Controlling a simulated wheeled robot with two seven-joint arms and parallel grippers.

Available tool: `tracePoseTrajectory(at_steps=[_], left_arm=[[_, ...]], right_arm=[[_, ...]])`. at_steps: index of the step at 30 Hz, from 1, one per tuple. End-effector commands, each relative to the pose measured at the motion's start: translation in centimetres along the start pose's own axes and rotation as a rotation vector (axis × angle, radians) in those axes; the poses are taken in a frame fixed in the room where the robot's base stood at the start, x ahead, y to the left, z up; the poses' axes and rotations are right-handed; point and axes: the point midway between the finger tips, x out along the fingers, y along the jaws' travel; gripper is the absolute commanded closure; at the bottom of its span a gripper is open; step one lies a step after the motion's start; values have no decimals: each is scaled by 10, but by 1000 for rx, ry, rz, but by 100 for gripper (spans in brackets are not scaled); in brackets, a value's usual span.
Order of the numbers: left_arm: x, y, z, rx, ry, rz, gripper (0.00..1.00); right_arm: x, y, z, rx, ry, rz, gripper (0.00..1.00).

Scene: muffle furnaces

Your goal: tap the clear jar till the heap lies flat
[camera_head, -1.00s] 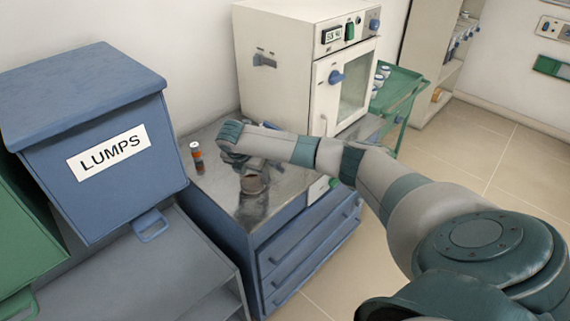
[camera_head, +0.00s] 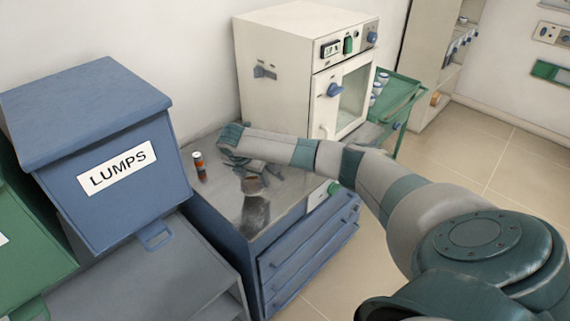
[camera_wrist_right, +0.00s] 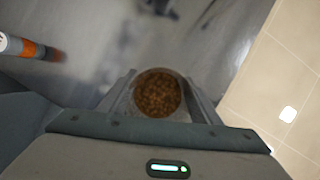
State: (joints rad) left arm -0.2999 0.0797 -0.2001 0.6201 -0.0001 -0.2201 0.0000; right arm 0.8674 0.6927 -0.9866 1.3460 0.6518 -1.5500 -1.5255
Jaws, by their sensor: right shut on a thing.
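My right gripper (camera_head: 252,178) is shut on the clear jar (camera_head: 253,185), holding it just above the metal bench top. In the right wrist view the gripper (camera_wrist_right: 158,97) has a finger on each side of the jar. Brown granules (camera_wrist_right: 157,95) fill the jar's round outline there, seen from above. I cannot tell from this angle whether their surface is heaped or flat. The jar's reflection shows on the bench below it, with a gap between. My left gripper is not in view.
A white furnace (camera_head: 283,75) stands behind. A blue bin labelled LUMPS (camera_head: 105,200) is at the left. The bench front is clear.

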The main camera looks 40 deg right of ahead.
Motion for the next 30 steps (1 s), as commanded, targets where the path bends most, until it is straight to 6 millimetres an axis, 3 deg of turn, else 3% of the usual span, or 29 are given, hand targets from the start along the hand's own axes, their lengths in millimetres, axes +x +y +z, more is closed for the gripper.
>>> tracePoseTrajectory(at_steps=[8, 16, 18, 30], left_arm=[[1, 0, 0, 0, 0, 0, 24], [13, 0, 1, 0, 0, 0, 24], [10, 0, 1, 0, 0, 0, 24], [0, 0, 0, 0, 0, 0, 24]], right_arm=[[3, 0, -1, 0, 0, 0, 63], [37, 0, -16, 0, 1, -1, 63], [34, 0, -14, 1, -1, 1, 67], [25, 0, -10, 0, 0, 0, 67]])
